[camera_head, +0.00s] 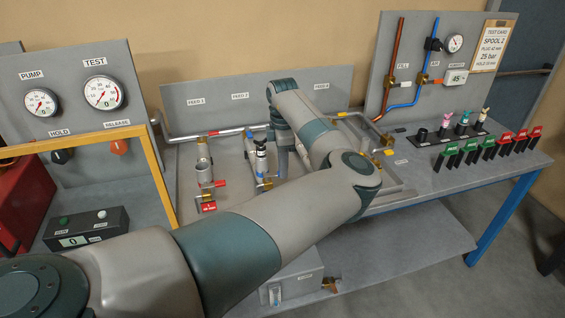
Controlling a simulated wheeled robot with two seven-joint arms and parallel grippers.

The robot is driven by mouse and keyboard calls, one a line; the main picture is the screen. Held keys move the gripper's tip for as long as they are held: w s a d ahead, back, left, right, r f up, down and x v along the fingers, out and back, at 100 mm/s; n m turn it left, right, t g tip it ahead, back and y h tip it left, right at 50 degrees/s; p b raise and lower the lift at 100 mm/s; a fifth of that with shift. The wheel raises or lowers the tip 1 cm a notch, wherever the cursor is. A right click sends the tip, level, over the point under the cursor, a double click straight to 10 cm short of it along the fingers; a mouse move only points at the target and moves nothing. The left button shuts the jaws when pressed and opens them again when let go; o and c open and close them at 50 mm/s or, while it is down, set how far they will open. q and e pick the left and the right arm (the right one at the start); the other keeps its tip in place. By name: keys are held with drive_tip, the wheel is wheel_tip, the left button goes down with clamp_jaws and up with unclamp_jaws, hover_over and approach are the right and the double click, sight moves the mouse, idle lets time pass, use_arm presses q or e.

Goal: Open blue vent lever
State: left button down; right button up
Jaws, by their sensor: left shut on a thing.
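My left arm reaches from the lower left across the bench, and its wrist bends down at the middle. My left gripper (283,165) points down there, beside a slim upright fitting (261,158) with a dark blue band and black-and-white top. A small blue part (250,133) shows just behind the fitting. I cannot tell which of these, if any, is the blue vent lever. My right gripper is not in view.
A gauge panel (75,85) stands at left behind a yellow frame (165,180). At right are a panel with a blue pipe (408,103), a black fitting rack (450,135) and several green and red clips (490,145).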

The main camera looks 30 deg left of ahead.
sight(276, 175)
use_arm(q)
drive_tip(key=s+m+p, duration=0.1)
drive_tip(key=m+p, duration=0.1)
drive_tip(key=m, duration=0.2)
drive_tip(key=s+m+p, duration=0.2)
drive_tip(key=m, duration=0.2)
drive_tip(key=s+d+m+p, duration=0.1)
drive_tip(key=m+p, duration=0.1)
drive_tip(key=m, duration=0.2)
drive_tip(key=shift+s, duration=0.35)
drive_tip(key=m, duration=0.1)
drive_tip(key=s+m, duration=0.1)
drive_tip(key=m, duration=0.1)
drive_tip(key=a+m, duration=0.1)
drive_tip(key=shift+s+r+m, duration=0.1)
drive_tip(key=shift+s+m, duration=0.15)
drive_tip(key=shift+m, duration=0.05)
drive_tip(key=c, duration=1.6)
unclamp_jaws()
drive_tip(key=shift+c, duration=0.2)
